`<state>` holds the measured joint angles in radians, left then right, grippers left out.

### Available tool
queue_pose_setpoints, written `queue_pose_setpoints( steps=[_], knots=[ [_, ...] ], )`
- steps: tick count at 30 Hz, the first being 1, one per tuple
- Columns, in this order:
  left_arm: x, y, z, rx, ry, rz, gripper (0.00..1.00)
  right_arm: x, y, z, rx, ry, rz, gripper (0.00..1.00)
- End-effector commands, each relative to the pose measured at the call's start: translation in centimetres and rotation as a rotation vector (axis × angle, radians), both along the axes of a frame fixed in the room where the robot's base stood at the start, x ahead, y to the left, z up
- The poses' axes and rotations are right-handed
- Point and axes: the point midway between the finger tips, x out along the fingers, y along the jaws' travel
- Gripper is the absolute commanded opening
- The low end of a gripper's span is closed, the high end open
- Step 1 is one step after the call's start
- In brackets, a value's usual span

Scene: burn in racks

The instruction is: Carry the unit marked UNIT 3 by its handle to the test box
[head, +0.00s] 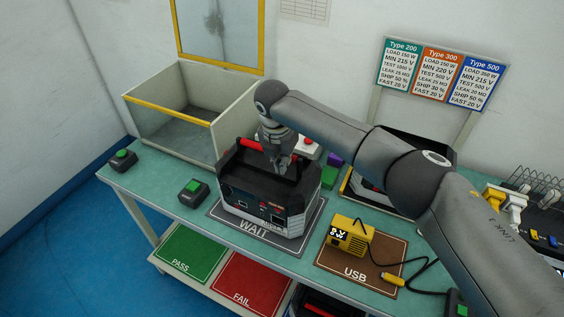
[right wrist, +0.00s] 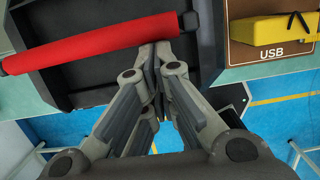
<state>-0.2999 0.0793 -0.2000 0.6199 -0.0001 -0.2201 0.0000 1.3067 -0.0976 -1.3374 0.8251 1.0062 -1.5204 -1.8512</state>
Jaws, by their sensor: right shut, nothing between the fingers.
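A dark power unit with grey lower corners (head: 250,206) sits on the WAIT mat (head: 238,228); I cannot read a unit number on it. Its red handle (head: 249,144) lies across the top, partly hidden by my arm. In the right wrist view the handle (right wrist: 90,43) runs across the upper left. My right gripper (head: 283,168) points down over the unit. Its fingertips (right wrist: 157,50) are shut and empty, close to the handle's right end and not around it. A grey box with a yellow-edged front (head: 168,108) stands open, its yellow-framed window (head: 219,35) raised. My left gripper is out of view.
A yellow USB device (head: 349,235) stands on the brown mat (head: 375,258). Buttons on black boxes (head: 194,190) stand at the left. Another unit (head: 365,187) is partly hidden behind my arm. PASS (head: 188,254) and FAIL (head: 252,284) mats lie on the lower shelf.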

Motion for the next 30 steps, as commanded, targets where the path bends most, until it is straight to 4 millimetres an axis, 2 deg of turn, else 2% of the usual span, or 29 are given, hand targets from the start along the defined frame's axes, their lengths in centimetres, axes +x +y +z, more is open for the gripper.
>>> queue_pose_setpoints(
  steps=[13, 17, 20, 30],
  knots=[
    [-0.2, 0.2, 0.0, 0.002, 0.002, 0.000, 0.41, 0.1, 0.0, 0.1, 0.000, -0.002, 0.000, 0.00],
    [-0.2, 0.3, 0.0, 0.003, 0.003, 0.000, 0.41, 0.0, 0.1, 0.9, 0.002, -0.004, 0.001, 0.00],
    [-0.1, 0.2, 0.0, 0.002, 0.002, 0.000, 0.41, -0.3, 0.2, 2.5, 0.002, -0.005, 0.003, 0.00],
    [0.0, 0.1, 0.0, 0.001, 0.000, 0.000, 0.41, -1.7, 0.8, 9.3, 0.002, -0.004, 0.002, 0.00]
  ],
)
